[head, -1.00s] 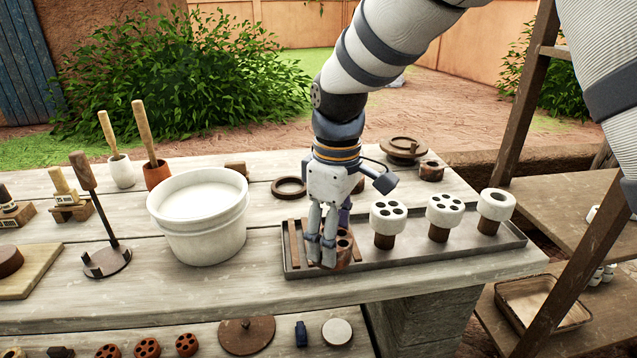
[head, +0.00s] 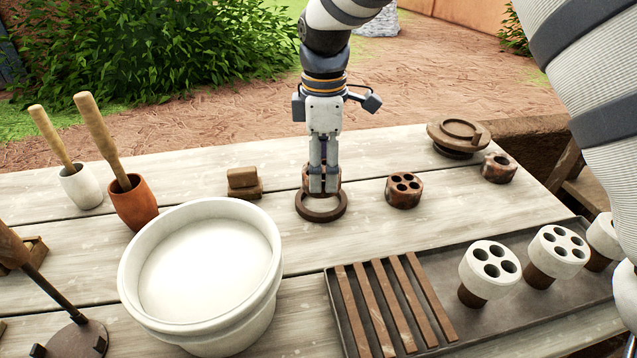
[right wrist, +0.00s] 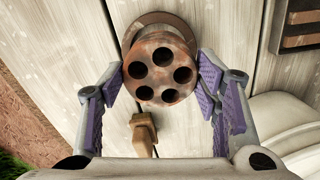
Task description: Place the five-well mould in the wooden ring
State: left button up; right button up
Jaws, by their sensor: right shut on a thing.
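The five-well mould (right wrist: 162,67) is a mottled reddish-brown cylinder with round wells facing the right wrist camera. My right gripper (head: 324,188) points down and is shut on it, with a purple-padded finger on each side in the right wrist view (right wrist: 168,88). In the head view the fingers mostly hide the mould. The wooden ring (head: 321,216) lies flat on the table directly under the gripper. In the right wrist view the ring (right wrist: 150,18) shows partly behind the mould. I cannot tell whether the mould touches it. My left gripper is not in view.
A brown mould (head: 404,190) stands right of the ring, and a small wooden block (head: 243,183) lies to the left. A large white bucket (head: 200,275) is at front left. A grey tray (head: 450,262) with wooden slats and white-topped moulds is at front right.

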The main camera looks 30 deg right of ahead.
aim_at(322, 184)
jog(key=shift+f, duration=2.3)
jog(key=o, duration=1.3)
jog(key=shift+w, duration=0.1)
jog(key=shift+o, duration=0.2)
notch_tip(322, 184, up, 12)
jog(key=shift+r, duration=0.15)
